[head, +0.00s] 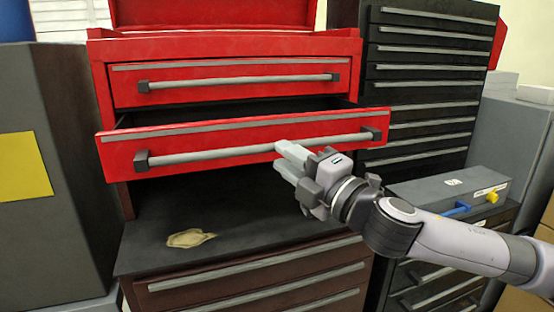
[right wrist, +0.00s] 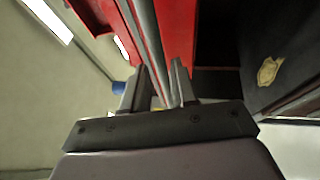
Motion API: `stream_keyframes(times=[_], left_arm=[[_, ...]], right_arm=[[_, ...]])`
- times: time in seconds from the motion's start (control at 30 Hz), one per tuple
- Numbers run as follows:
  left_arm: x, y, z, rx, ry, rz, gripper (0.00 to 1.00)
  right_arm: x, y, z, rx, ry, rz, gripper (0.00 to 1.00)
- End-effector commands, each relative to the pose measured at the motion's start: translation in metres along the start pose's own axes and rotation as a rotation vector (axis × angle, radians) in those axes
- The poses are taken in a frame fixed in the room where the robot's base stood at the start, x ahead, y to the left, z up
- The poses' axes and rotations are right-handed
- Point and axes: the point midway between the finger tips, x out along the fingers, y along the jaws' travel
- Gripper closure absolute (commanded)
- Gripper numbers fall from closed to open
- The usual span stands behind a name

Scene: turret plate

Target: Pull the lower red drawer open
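The lower red drawer (head: 220,152) of the red chest stands partly out in the head view, with a dark gap above its front. Its long grey handle bar (head: 215,153) runs across the front between two dark end mounts. My right gripper (head: 284,160) is at the right half of this bar. In the right wrist view the bar (right wrist: 145,30) runs between the close-set fingers (right wrist: 157,85), and the gripper looks shut on it, though the contact itself is partly hidden. My left gripper is not in view.
The upper red drawer (head: 230,82) is shut. Below is a dark top with a crumpled tan cloth (head: 190,238). A black drawer cabinet (head: 425,75) stands close on the right, a grey cabinet (head: 60,180) on the left. A grey box (head: 450,188) lies beside my right arm.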

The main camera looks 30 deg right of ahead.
Motion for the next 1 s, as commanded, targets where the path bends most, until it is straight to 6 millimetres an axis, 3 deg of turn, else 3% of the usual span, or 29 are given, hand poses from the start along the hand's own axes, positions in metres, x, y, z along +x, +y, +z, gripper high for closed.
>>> stream_keyframes(times=[0.33, 1.0], left_arm=[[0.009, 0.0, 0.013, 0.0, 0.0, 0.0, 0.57], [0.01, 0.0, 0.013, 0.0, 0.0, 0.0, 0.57]], right_arm=[[-0.022, -0.001, 0.0, -0.001, 0.0, -0.001, 0.73], [-0.024, 0.0, 0.0, 0.002, 0.001, 0.0, 0.73]])
